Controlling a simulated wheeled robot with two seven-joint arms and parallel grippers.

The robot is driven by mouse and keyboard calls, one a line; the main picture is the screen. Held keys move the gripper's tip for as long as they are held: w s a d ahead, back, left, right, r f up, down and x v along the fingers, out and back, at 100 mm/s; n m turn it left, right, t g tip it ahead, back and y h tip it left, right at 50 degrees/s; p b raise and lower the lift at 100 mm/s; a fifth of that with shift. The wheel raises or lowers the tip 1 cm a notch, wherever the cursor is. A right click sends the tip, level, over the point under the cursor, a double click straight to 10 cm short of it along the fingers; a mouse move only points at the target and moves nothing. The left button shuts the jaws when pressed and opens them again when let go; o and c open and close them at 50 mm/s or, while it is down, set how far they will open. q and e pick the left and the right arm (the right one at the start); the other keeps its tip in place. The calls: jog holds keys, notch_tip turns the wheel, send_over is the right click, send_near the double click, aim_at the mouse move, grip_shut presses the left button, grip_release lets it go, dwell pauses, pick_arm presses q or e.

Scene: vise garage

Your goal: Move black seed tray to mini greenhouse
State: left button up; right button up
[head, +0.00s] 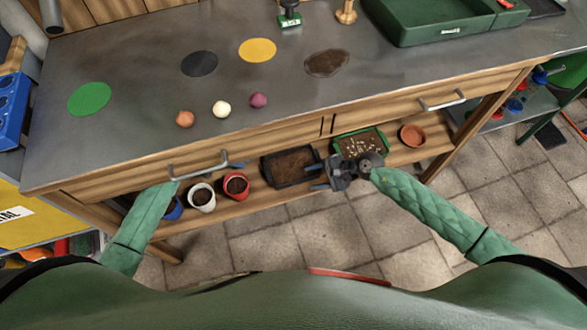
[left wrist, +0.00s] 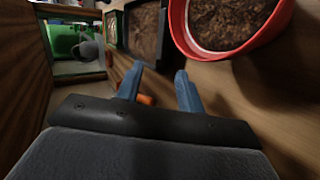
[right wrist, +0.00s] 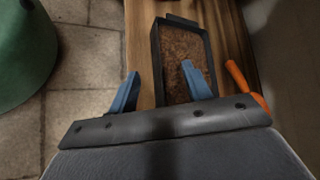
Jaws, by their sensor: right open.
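The black seed tray (head: 283,182), filled with brown soil, lies on the low wooden shelf under the workbench. It also shows in the left wrist view (left wrist: 122,32) and the right wrist view (right wrist: 155,60). My right gripper (head: 319,178) is open at the tray's right end. In the right wrist view (right wrist: 160,88) one finger overlaps the tray's near end and the other is beside it; contact cannot be told. My left gripper (left wrist: 158,82) is open and empty beside the red pot, mostly hidden under the bench edge in the head view.
A red pot (head: 236,185), a white pot (head: 202,198) and a blue pot (head: 172,209) stand left of the tray. A green tray (head: 350,135) and terracotta pot (head: 412,134) are to the right. The bench drawers (head: 270,140) overhang the shelf. An orange tool (right wrist: 240,84) lies beside the tray.

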pick_arm(q)
jog(key=shift+d, duration=0.1)
pick_arm(e)
jog(key=shift+a, duration=0.1)
pick_arm(q)
jog(key=shift+x, duration=3.85)
pick_arm(e)
jog(key=shift+x, duration=3.85)
pick_arm(q)
jog(key=shift+c, duration=0.2)
pick_arm(e)
jog(key=shift+c, duration=0.2)
pick_arm(q)
jog(key=c, duration=0.7)
pick_arm(e)
jog(key=c, duration=0.7)
pick_arm(q)
grip_shut()
pick_arm(e)
grip_shut()
jog(key=shift+s, duration=0.1)
